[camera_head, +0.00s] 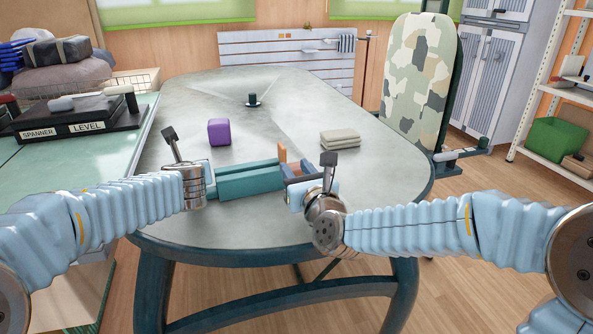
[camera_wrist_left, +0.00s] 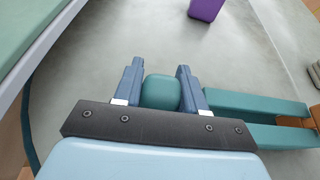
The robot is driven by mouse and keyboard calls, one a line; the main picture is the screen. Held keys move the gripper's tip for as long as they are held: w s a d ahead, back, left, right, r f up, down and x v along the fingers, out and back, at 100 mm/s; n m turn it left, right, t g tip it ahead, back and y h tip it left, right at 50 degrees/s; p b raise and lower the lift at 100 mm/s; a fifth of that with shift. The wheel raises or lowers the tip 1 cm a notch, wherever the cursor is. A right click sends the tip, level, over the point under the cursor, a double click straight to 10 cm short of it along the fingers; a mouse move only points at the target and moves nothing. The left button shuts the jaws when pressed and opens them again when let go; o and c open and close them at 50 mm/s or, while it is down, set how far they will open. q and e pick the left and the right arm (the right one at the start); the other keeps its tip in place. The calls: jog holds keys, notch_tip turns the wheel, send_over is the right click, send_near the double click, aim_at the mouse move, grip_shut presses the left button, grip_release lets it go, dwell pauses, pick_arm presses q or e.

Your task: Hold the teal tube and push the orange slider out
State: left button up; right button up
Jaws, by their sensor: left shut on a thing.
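The teal tube (camera_head: 248,182) lies near the front of the grey table, a long trough with two walls. My left gripper (camera_head: 211,178) is at its left end. In the left wrist view, the fingers of my left gripper (camera_wrist_left: 160,93) are shut on a teal block at the tube's end, with the tube's walls (camera_wrist_left: 255,104) to the right. The orange slider (camera_head: 282,152) shows at the tube's right end, one part standing upright; a bit of it shows between the walls in the left wrist view (camera_wrist_left: 292,122). My right gripper (camera_head: 301,172) is close by the slider; whether its fingers touch it is unclear.
A purple block (camera_head: 219,132) stands behind the tube, also in the left wrist view (camera_wrist_left: 206,8). A small dark green object (camera_head: 253,100) stands further back. Folded pale cloths (camera_head: 340,138) lie at the right. The table between them is clear.

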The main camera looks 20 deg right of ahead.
pick_arm(q)
jog(key=o, duration=1.2)
jog(key=shift+o, duration=0.2)
jog(key=v, duration=1.2)
jog(key=shift+f, duration=0.1)
